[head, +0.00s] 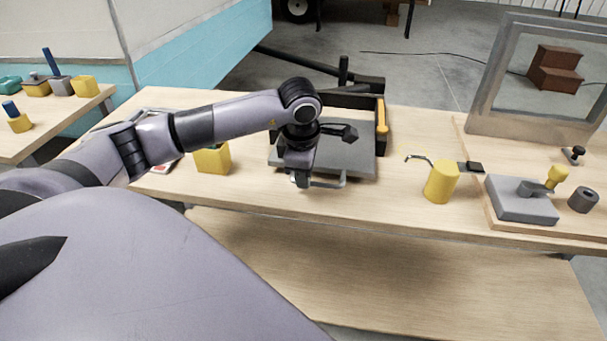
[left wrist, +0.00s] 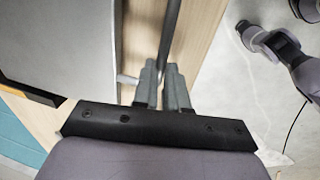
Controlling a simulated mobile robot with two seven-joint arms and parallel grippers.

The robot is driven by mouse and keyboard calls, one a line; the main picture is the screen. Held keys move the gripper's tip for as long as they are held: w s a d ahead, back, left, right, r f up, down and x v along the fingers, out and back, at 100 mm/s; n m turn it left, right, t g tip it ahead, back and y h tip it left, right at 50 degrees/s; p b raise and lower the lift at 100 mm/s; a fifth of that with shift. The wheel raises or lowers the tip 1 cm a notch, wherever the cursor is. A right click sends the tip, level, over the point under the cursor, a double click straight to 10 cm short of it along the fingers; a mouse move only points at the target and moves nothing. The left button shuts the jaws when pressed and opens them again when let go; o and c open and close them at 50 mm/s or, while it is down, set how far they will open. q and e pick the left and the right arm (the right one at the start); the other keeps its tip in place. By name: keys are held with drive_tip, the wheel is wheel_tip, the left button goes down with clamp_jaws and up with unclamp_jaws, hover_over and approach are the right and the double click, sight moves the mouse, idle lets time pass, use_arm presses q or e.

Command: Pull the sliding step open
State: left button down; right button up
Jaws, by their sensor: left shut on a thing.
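The sliding step is a flat grey plate (head: 352,156) on the wooden bench, with a dark frame (head: 352,101) behind it. A thin grey bar handle (head: 334,185) runs along its front edge. My left gripper (head: 302,182) reaches down to the left part of this handle and hides some of the plate. In the left wrist view, the fingers (left wrist: 163,80) are closed around the handle bar (left wrist: 171,30), with the plate (left wrist: 60,45) on the left. How far the plate stands out of the frame is hard to tell. My right gripper is not in view.
A yellow block (head: 212,160) stands left of the step. A yellow cylinder (head: 440,184) and a grey block (head: 521,200) stand to the right. A yellow-handled part (head: 382,115) is at the frame's right side. The bench front (head: 300,205) is clear, with a lower shelf (head: 400,285) below.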

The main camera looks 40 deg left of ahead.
use_arm(q)
drive_tip(key=c, duration=1.2)
unclamp_jaws()
drive_tip(key=shift+o, duration=0.2)
wheel_tip(320, 180, up, 7)
drive_tip(key=s, duration=0.1)
drive_tip(key=shift+d, duration=0.3)
